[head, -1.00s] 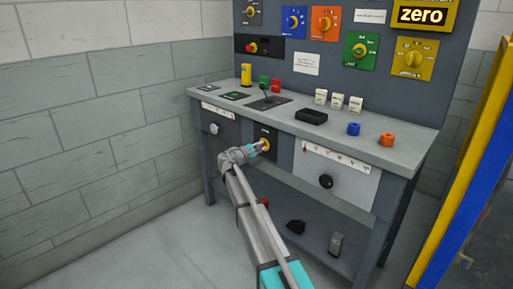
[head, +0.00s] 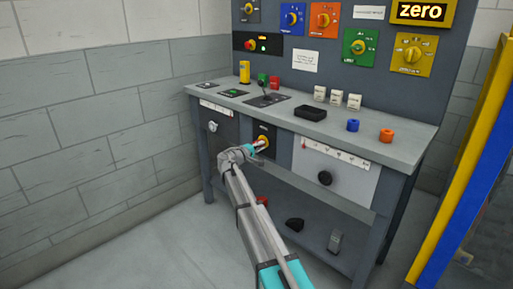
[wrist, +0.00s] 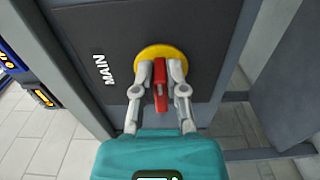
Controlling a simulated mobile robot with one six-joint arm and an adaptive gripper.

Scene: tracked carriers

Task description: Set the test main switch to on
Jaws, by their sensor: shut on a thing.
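The main switch is a red handle (wrist: 160,92) on a yellow disc (wrist: 146,52), set in a dark panel (wrist: 110,30) lettered MAIN. In the wrist view my gripper (wrist: 161,72) is shut on the red handle, one finger on each side of it, with the fingertips close to the disc. No on or off marking is readable.
The grey bench top (head: 225,104) carries black boxes, white blocks and blue and orange rings. A blue and yellow frame (head: 460,170) stands at the right.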

